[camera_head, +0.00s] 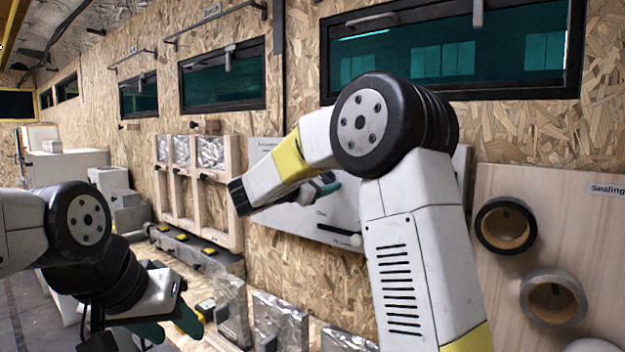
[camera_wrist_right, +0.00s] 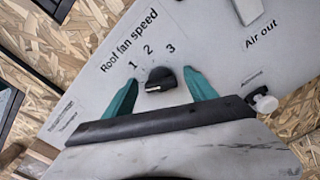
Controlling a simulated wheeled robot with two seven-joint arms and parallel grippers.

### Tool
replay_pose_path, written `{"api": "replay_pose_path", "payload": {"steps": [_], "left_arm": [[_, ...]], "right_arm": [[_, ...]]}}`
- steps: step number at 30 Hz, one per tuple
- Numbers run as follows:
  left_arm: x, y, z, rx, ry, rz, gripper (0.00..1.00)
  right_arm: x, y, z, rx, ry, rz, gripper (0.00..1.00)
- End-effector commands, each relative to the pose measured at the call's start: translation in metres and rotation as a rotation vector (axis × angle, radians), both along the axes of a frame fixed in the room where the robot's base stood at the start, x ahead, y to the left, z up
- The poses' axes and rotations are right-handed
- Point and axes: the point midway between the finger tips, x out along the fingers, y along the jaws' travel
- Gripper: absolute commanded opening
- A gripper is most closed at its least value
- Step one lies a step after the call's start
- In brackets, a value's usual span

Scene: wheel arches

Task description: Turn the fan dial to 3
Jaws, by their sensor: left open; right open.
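The fan dial (camera_wrist_right: 160,79) is a small black knob on a white panel (camera_wrist_right: 215,60), under the label "Roof fan speed" and the numbers 1, 2 and 3. A pale mark shows on its lower left edge; I cannot tell clearly which number it points at. My right gripper (camera_wrist_right: 161,76) is open, with one teal finger on each side of the dial; whether they touch it I cannot tell. In the head view my right gripper (camera_head: 320,189) is at the panel (camera_head: 345,205), and my arm hides the dial. My left gripper (camera_head: 168,328) is open and empty at lower left, away from the panel.
Beside the dial are an "Air out" label with a light slider (camera_wrist_right: 248,10) and a white knob (camera_wrist_right: 265,103). A wooden board (camera_head: 545,215) with round sealing rings stands at right. A wooden frame (camera_head: 235,190) and foil-wrapped blocks (camera_head: 280,318) stand at left and below.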

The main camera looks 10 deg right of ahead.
Motion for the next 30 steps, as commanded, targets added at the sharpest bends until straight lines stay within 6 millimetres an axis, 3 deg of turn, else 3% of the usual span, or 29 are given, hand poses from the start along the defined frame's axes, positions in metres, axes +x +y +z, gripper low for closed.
{"api": "replay_pose_path", "payload": {"steps": [5,12,15,30], "left_arm": [[0.0,0.0,0.0,0.0,0.0,0.0,0.47],[0.0,0.0,0.0,0.0,0.0,0.0,0.47],[0.0,0.0,0.0,0.0,0.0,0.0,0.47],[0.0,0.0,0.0,0.0,0.0,0.0,0.47]], "right_arm": [[0.0,0.0,-0.0001,0.0,0.0,0.0,0.65],[-0.0001,0.0002,-0.0002,0.001,0.001,0.0,0.18],[-0.0001,0.0003,-0.0002,0.001,0.001,0.0,0.03],[-0.0008,0.0005,-0.001,0.115,-0.113,0.001,0.03]]}}
